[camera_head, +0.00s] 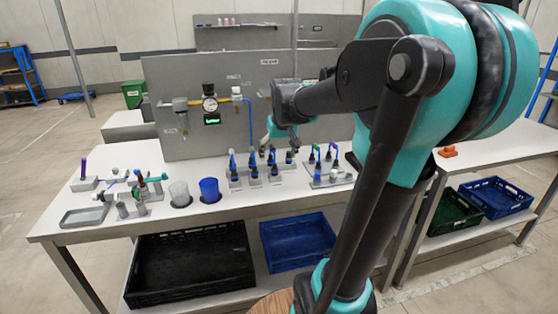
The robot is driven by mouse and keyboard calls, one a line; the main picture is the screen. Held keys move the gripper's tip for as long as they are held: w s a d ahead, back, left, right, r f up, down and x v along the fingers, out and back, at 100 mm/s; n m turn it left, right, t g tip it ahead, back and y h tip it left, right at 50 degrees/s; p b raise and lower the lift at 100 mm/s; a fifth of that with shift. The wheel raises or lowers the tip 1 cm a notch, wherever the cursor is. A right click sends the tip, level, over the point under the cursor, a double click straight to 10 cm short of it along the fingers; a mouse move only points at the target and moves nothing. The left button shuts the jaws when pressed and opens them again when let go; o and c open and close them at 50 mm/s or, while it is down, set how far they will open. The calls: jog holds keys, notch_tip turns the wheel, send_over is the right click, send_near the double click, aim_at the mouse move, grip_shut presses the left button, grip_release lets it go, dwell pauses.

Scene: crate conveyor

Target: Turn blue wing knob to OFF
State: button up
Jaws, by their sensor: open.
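An upright grey panel (160,88) stands at the back of the white workbench (230,210). It carries a round gauge (209,103), a small green display (212,120), a grey and white fitting (237,90) and a blue hose (250,118). I cannot make out a blue wing knob or an OFF mark; my arm covers part of the panel's right side. My gripper (270,140) is open, small in view, in front of the panel's middle and right of the blue hose. I see nothing held in it; contact with the panel cannot be told.
Several small upright blue-and-black items stand on the bench below my gripper. A grey cup (179,192) and a blue cup (209,189) stand at left, near a grey tray (85,216). A black crate (190,285) and a blue crate (295,245) sit below.

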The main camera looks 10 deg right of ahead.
jog(key=shift+s+a+f, duration=0.1)
jog(key=shift+s+f, duration=0.55)
jog(key=shift+f, duration=0.15)
jog(key=s+a+f, duration=0.1)
jog(key=s+f, duration=1.5)
jog(key=s, duration=0.3)
jog(key=shift+f, duration=0.25)
jog(key=shift+w+a, duration=0.1)
jog(key=shift+c, duration=0.2)
